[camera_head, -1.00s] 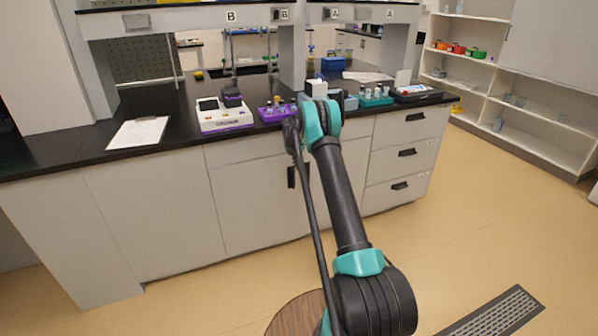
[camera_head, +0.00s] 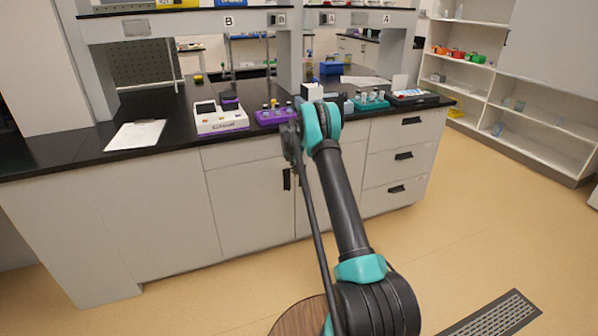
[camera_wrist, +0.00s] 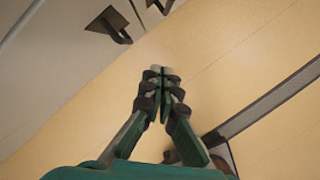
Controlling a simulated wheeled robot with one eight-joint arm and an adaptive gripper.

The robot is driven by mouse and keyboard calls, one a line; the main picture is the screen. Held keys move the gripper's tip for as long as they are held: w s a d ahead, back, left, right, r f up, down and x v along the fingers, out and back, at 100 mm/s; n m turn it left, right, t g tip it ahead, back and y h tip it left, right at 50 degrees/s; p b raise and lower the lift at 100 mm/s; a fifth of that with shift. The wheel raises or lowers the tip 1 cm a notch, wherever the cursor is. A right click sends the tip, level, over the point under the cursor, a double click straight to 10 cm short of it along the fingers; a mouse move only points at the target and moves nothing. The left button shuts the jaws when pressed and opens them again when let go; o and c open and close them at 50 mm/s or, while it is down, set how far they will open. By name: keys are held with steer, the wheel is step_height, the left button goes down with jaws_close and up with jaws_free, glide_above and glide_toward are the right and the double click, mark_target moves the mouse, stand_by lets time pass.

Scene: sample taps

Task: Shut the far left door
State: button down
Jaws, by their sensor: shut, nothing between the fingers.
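The left cabinet door with a handle (camera_head: 250,208) is a pale grey panel under the bench. It looks flush with the cabinet front, with no clear gap visible. Its dark handle (camera_head: 287,179) is at its right edge. My gripper (camera_wrist: 160,72) is shut and empty in the wrist view, pointing over the tan floor. Two dark handles show at the top left there, one of them a triangular handle (camera_wrist: 110,27), apart from the fingertips. In the head view my arm hides part of the neighbouring door (camera_head: 318,195), and the fingertips are hard to make out.
Drawers (camera_head: 402,156) stand right of the doors. Open shelves (camera_head: 540,125) line the right wall.

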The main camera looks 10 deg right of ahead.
steer(key=d+v, duration=0.1)
steer(key=v, duration=0.9)
steer(key=s+d+r+m, duration=0.1)
steer(key=s+r+m, duration=0.6)
steer(key=s, duration=0.5)
steer(key=s+r+m+t, duration=0.15)
steer(key=s+m, duration=0.25)
steer(key=s, duration=0.4)
steer(key=s+r+m, duration=0.3)
steer(key=s+m, duration=0.1)
steer(key=s, duration=0.4)
steer(key=s+f+m, duration=0.2)
steer(key=s+m, duration=0.2)
steer(key=s, duration=0.6)
steer(key=s+f+m+y, duration=0.1)
steer(key=s+m, duration=0.4)
steer(key=s, duration=0.5)
steer(key=s+f+m, duration=0.4)
steer(key=s, duration=0.6)
steer(key=shift+a+m+y, duration=0.3)
steer(key=shift+t, duration=0.25)
